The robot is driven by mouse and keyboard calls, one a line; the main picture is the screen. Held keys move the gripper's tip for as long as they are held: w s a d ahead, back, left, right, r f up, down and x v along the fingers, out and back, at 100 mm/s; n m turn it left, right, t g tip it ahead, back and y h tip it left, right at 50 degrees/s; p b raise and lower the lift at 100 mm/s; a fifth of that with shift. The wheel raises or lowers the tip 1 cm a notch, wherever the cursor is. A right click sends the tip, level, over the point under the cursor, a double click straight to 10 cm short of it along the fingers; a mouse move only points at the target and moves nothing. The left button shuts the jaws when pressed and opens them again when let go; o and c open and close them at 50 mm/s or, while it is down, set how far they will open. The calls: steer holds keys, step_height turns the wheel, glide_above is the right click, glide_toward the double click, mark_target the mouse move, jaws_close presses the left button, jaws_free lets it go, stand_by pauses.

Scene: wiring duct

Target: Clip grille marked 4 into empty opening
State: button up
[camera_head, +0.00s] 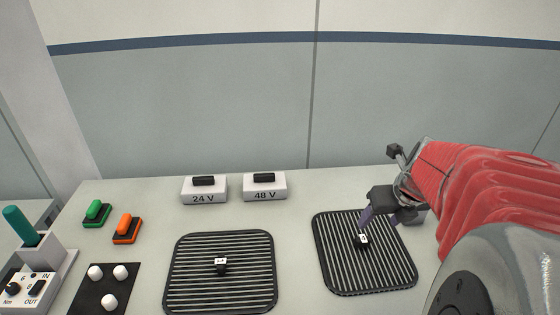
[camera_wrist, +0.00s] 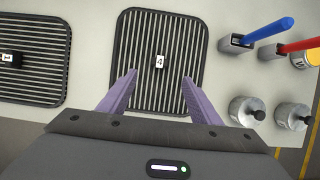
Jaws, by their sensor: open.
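The grille marked 4 (camera_wrist: 160,35) is a black slatted panel with rounded corners, lying flat on the bench. It carries a small knob with a white tag reading 4 (camera_wrist: 159,62). The same grille shows at the right in the head view (camera_head: 340,272). My gripper (camera_wrist: 159,84) is open and empty, its purple fingers spread on either side of the tag in the wrist view. In the head view my gripper (camera_head: 364,222) is over this grille, close to its knob; whether it touches cannot be told. No empty opening is in view.
A second grille (camera_head: 220,295) with a knob lies to the left. White 24 V (camera_head: 204,196) and 48 V (camera_head: 265,193) blocks stand behind. Green (camera_head: 97,214) and orange (camera_head: 126,229) switches are at left. Blue (camera_wrist: 270,30) and red (camera_wrist: 300,45) levers stand right in the wrist view.

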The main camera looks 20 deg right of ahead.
glide_above(364, 239)
steer(key=s, duration=0.2)
steer(key=shift+a+f, duration=0.2)
steer(key=shift+f, duration=1.8)
steer(key=shift+a+f, duration=0.2)
steer(key=shift+f, duration=1.8)
steer(key=shift+f, duration=0.1)
steer(key=x, duration=0.3)
steer(key=shift+s+f, duration=0.15)
steer(key=shift+x, duration=0.95)
steer(key=c, duration=1.4)
